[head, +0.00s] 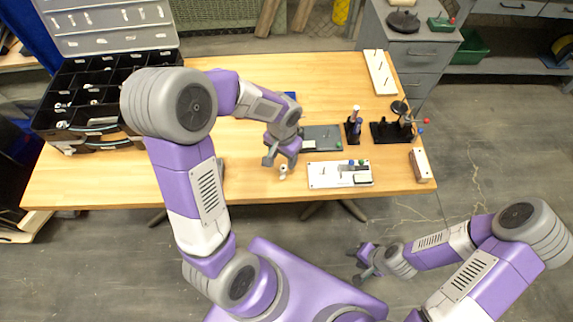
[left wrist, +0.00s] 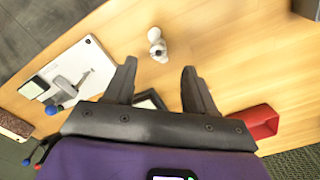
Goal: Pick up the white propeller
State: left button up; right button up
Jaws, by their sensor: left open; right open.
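The small white propeller (head: 283,172) lies on the wooden table near its front edge. In the left wrist view the propeller (left wrist: 157,45) lies on bare wood just beyond my fingertips, roughly in line with the gap between them. My left gripper (head: 281,161) is open and empty above the table, close to the propeller and apart from it; its two fingers also show in the left wrist view (left wrist: 159,70). My right gripper (head: 364,263) is open and empty, out over the floor in front of the table.
A white board with parts (head: 320,179) lies right of the propeller. Behind it are a grey plate (head: 325,133) and black stands (head: 353,132). A black compartment case (head: 90,90) stands at the left. A red object (left wrist: 262,122) shows in the left wrist view. Wood around the propeller is clear.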

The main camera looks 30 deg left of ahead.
aim_at(283, 168)
pick_arm(q)
jog(key=shift+s+f, duration=0.25)
jog(key=shift+f, duration=0.2)
notch_tip(283, 168, down, 5)
jog(key=shift+d+r+b, duration=0.1)
jog(key=shift+b, duration=0.95)
jog(key=shift+r, duration=0.1)
grip_shut()
notch_tip(283, 168, up, 10)
jog(key=p, duration=0.3)
jog(key=shift+p, duration=0.3)
